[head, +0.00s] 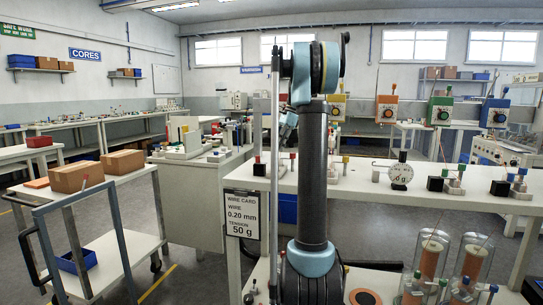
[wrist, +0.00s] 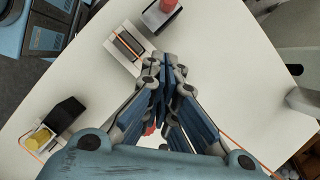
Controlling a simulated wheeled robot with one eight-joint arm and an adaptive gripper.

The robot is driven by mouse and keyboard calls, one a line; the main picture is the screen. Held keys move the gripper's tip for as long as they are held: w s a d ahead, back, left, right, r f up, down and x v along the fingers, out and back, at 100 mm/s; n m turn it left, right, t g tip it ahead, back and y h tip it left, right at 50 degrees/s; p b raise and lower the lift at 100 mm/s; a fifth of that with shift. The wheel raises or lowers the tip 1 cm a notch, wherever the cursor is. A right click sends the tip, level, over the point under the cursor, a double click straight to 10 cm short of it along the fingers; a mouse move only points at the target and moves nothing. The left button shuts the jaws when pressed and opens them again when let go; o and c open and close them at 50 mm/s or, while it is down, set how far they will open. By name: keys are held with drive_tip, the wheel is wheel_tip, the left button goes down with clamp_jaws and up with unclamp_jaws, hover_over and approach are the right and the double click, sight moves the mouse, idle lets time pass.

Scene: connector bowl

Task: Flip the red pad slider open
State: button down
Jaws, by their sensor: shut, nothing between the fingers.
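In the wrist view my gripper (wrist: 165,74) is shut and empty, its blue fingers together over a white bench top. A red piece (wrist: 168,5) sits on a dark block (wrist: 160,17) at the top edge, beyond the fingertips. Another bit of red (wrist: 150,130) shows between the finger links, mostly hidden. I cannot tell which red part is the pad slider, or whether it is open. In the head view a red-topped post (head: 292,157) stands on the bench just left of my arm; my arm hides much there.
In the wrist view a grey block with an orange strand (wrist: 128,45) lies close to the fingertips, and a black block (wrist: 65,113) with a yellow piece (wrist: 40,138) lies lower left. The bench (wrist: 255,80) is mostly clear at right. A dial gauge (head: 400,174) stands on the head-view bench.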

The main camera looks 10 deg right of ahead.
drive_tip(key=v, duration=0.6)
